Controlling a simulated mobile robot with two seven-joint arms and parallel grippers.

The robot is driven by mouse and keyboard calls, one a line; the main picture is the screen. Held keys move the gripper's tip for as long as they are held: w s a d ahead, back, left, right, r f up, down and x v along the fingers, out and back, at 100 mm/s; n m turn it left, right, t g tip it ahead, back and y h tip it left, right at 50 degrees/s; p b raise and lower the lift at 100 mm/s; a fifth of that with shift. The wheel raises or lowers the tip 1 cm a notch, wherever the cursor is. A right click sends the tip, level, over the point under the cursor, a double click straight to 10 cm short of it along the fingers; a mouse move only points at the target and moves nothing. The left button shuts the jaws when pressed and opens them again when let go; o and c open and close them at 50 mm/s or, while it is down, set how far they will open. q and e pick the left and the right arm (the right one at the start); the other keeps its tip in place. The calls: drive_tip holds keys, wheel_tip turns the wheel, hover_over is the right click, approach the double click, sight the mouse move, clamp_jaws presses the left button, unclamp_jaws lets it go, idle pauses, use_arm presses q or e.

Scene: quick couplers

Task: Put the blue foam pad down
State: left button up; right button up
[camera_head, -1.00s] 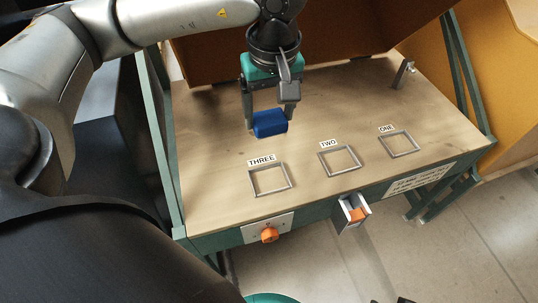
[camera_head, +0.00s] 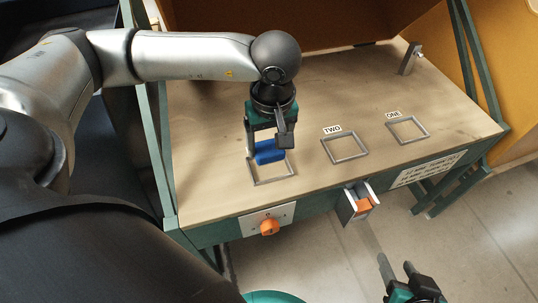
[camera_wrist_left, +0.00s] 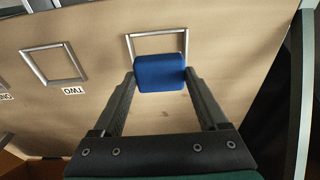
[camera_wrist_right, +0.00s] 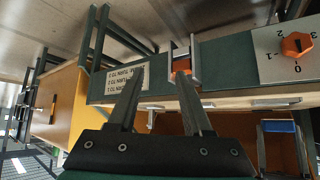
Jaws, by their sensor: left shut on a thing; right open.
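The blue foam pad (camera_head: 268,153) is a small blue block between the fingers of my left gripper (camera_head: 266,148). It also shows in the left wrist view (camera_wrist_left: 160,73), with a finger against each side. My left gripper is shut on it, over the far part of the leftmost square metal frame (camera_head: 273,181). Whether the pad touches the table is hard to tell. That frame's label is hidden behind the gripper. My right gripper (camera_head: 395,268) is open and empty, off the front of the table at the lower right.
Two more frames, labelled TWO (camera_head: 345,147) and ONE (camera_head: 408,130), lie empty to the right on the wooden table (camera_head: 210,150). An orange knob (camera_head: 269,227) and a small open drawer (camera_head: 358,203) stick out at the front edge. A metal bracket (camera_head: 409,58) stands at the back right.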

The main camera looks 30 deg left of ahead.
sight(269, 149)
use_arm(q)
drive_tip(key=shift+f+b, duration=0.5)
drive_tip(key=shift+f, duration=0.7)
drive_tip(key=shift+f+b, duration=0.3)
drive_tip(key=shift+f, duration=0.65)
use_arm(e)
drive_tip(key=shift+w+a+r+t+y, duration=0.15)
drive_tip(key=shift+w+a+t+y, duration=0.15)
drive_tip(key=shift+a+t, duration=0.3)
drive_tip(key=shift+w+a+r+t+y, duration=0.15)
drive_tip(key=shift+w+a+t+y, duration=0.2)
drive_tip(key=shift+a, duration=0.3)
drive_tip(key=shift+w+a+r+t+y, duration=0.15)
drive_tip(key=shift+a+t+y, duration=0.2)
drive_tip(key=shift+a+t, duration=0.3)
use_arm(q)
drive_tip(key=shift+f, duration=0.15)
drive_tip(key=o, duration=1.5)
drive_tip(key=shift+c, duration=0.2)
use_arm(e)
drive_tip(key=shift+a+r+t, duration=0.1)
drive_tip(key=shift+a+t, duration=0.05)
drive_tip(key=shift+t, duration=0.15)
